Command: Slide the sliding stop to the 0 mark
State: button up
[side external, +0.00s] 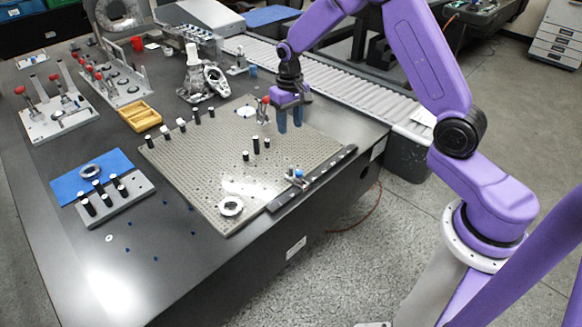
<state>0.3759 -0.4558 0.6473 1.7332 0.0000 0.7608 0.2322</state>
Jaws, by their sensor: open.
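The sliding stop (297,177), a small metal block with a blue knob, sits on a dark rail (325,170) along the near right edge of the perforated plate (200,180). The rail's scale marks, including the 0 mark, are too small to read. My gripper (290,120) points down with its two blue fingers apart and empty. It is above the far right part of the plate, up and away from the sliding stop, not touching it.
A red-topped clamp (263,111) stands just left of my gripper. A metal ring (231,206) lies at the plate's near corner. A roller conveyor (340,85) runs behind. The table edge is just beyond the rail.

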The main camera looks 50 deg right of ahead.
aim_at(291, 167)
jog(key=f, duration=0.6)
jog(key=d+f, duration=0.1)
jog(key=f, duration=1.1)
jog(key=shift+w+d+f, duration=0.15)
jog(key=shift+w, duration=0.25)
